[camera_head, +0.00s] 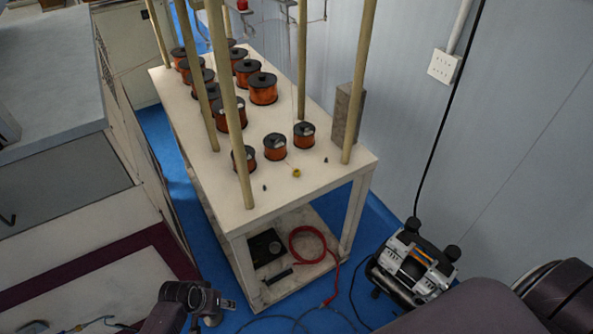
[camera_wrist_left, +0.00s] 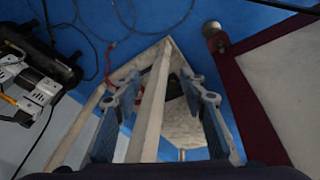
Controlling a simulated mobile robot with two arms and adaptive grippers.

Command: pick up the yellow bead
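The yellow bead (camera_head: 296,173) is small and lies on the white top of the table, in front of the nearest copper-wire spools. My left gripper (camera_head: 226,304) is low at the bottom of the head view, in front of the table and well apart from the bead. In the left wrist view its two blue-grey fingers are spread (camera_wrist_left: 162,88), with nothing held between them; a pale table leg shows behind the gap. The bead is not visible in the wrist view. My right gripper is out of view; only dark arm parts show at the lower right.
The white table (camera_head: 265,199) carries several copper spools (camera_head: 263,88) and tall wooden posts (camera_head: 361,80). Its lower shelf holds a red hose (camera_head: 307,245). A compressor (camera_head: 412,264) stands on the blue floor to the right. A dark-red-edged bench (camera_head: 100,267) is at left.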

